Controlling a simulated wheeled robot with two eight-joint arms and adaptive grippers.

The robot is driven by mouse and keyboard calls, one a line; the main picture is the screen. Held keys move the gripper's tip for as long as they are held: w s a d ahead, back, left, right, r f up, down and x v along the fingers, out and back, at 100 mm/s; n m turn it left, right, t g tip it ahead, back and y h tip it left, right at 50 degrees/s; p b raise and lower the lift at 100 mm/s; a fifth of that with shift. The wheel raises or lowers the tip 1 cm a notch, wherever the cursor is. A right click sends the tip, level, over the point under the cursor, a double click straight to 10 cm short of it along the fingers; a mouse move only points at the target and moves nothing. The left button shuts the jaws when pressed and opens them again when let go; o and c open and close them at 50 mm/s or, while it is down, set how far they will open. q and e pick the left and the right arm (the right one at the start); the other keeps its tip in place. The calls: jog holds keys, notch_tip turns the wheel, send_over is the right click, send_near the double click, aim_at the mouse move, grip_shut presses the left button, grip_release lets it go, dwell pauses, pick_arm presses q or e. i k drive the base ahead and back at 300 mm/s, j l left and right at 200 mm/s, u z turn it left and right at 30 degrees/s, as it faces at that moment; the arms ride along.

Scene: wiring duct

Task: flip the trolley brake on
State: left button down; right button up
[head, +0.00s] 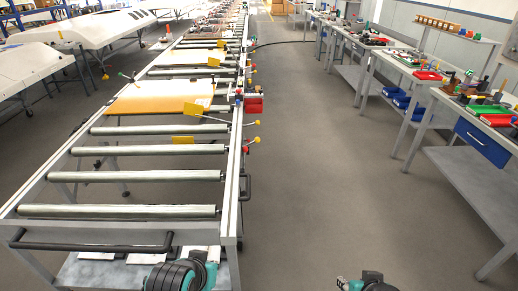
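The roller trolley (233,169) is a long grey frame with steel rollers, stretching away from me on the left. Thin levers stand out from its right rail: one ends in a yellow knob (257,139) and another in a yellow knob (257,122) just beyond. A red knob (249,144) sits by the rail there. I cannot tell which is the brake. My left gripper (182,275), dark and green, is at the bottom edge by the trolley's near end. My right gripper (367,283) is mostly cut off at the bottom edge, over the floor. Neither's fingers show clearly.
A black push handle (90,246) crosses the trolley's near end. A yellow-brown board (160,97) and yellow tags lie on the rollers. Red bins (254,105) hang on the right rail. Workbenches (455,98) line the right. The grey floor (315,150) between is clear.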

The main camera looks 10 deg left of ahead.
aim_at(245, 149)
jog(key=i+l, duration=0.15)
jog(key=l, duration=0.2)
jog(key=i+l+u, duration=0.1)
jog(key=l, duration=0.25)
jog(key=i+l+u, duration=0.1)
jog(key=l, duration=0.25)
jog(key=i+l, duration=0.25)
jog(key=i+l+u, duration=0.1)
jog(key=i, duration=0.4)
jog(key=i+l+u, duration=0.1)
jog(key=i+l, duration=0.25)
jog(key=i, duration=0.2)
jog(key=i+l+u, duration=0.1)
jog(key=i+l, duration=0.15)
jog(key=i, duration=0.25)
